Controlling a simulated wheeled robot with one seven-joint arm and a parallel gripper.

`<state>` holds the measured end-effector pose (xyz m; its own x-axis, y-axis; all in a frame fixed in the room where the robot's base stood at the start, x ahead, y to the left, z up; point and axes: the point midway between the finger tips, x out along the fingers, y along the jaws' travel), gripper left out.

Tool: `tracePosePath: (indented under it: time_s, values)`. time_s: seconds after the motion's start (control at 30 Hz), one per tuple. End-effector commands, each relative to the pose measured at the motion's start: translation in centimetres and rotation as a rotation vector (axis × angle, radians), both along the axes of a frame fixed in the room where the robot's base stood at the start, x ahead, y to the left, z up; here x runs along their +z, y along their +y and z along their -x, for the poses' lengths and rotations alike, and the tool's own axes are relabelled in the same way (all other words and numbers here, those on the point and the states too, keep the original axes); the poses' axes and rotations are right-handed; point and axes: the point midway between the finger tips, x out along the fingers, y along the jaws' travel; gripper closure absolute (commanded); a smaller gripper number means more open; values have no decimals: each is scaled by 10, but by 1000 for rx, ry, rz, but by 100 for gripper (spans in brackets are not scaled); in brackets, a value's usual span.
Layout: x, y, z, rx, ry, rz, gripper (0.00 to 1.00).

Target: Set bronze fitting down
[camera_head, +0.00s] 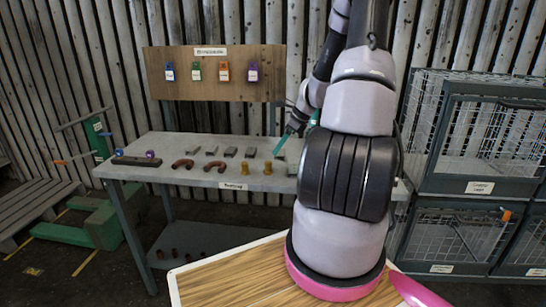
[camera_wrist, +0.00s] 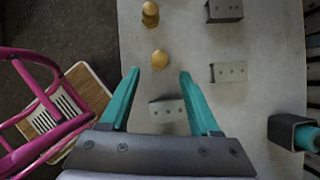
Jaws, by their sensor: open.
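Two bronze-coloured fittings stand on the grey workbench (camera_head: 225,184) near its front edge, one at left (camera_head: 245,168) and one at right (camera_head: 267,168) in the head view. In the wrist view one fitting (camera_wrist: 150,13) is at the top and the other fitting (camera_wrist: 160,59) is lower, just beyond the fingertips. My gripper (camera_wrist: 159,72) has its teal fingers spread apart with nothing clamped between them. It also shows in the head view (camera_head: 284,140), above the bench and partly hidden by my arm. The fingers appear apart from the nearer fitting.
A grey block with holes (camera_wrist: 168,112) lies below the finger gap; more grey blocks (camera_wrist: 226,10) (camera_wrist: 229,72) lie to the right. A dark square tube (camera_wrist: 293,132) is at far right. Brown U-shaped pieces (camera_head: 214,166) lie left of the fittings. Wire cages (camera_head: 480,140) stand right.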

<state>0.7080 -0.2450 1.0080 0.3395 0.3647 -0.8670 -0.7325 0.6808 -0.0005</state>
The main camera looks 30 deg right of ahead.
Motion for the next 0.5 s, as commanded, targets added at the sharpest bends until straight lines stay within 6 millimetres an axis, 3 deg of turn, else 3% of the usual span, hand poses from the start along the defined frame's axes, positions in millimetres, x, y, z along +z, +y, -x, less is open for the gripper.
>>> tracePosePath:
  time_s: [0.27, 0.37, 0.5]
  values:
    - [28, -8, 10, 17, -6, 13, 37]
    - [48, 3, 11, 98, -32, 64, 37]
    - [100, 36, 21, 330, -107, 212, 37]
